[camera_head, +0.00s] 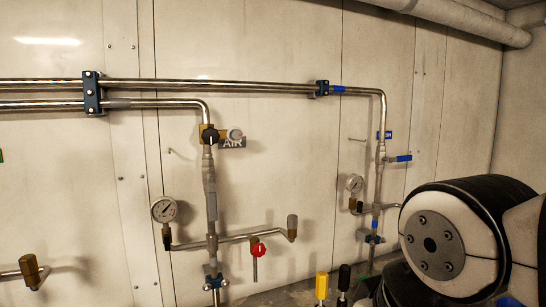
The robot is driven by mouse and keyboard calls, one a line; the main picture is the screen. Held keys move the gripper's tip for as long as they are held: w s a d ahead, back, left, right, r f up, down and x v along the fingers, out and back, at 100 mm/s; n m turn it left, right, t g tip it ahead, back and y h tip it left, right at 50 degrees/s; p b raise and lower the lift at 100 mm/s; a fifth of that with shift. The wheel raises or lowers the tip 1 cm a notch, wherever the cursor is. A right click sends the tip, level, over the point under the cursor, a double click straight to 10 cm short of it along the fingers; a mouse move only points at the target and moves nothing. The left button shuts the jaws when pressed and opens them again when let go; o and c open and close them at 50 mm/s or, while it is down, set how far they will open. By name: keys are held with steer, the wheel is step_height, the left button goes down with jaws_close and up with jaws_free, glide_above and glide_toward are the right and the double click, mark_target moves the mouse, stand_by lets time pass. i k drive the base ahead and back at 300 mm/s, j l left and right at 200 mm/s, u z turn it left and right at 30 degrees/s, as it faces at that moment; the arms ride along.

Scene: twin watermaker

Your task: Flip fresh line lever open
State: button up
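A blue lever (398,158) sticks out to the right from the right-hand vertical pipe (380,120), roughly level. A small blue tag (384,135) is just above it; its text is too small to read. No readable label says fresh, so I cannot tell for sure that this is the fresh line lever. More blue parts (374,239) sit lower on the same pipe. My gripper is not in view. A large black and white arm joint of mine (450,240) fills the lower right, in front of the wall.
The left pipe has a black knob (210,136) beside an AIR label (233,143), a gauge (164,209) and a red knob (258,250). Another gauge (355,184) is by the right pipe. Yellow (322,286) and black (343,278) handles stand at the bottom.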

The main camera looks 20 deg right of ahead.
mark_target(407, 158)
steer(key=z, duration=1)
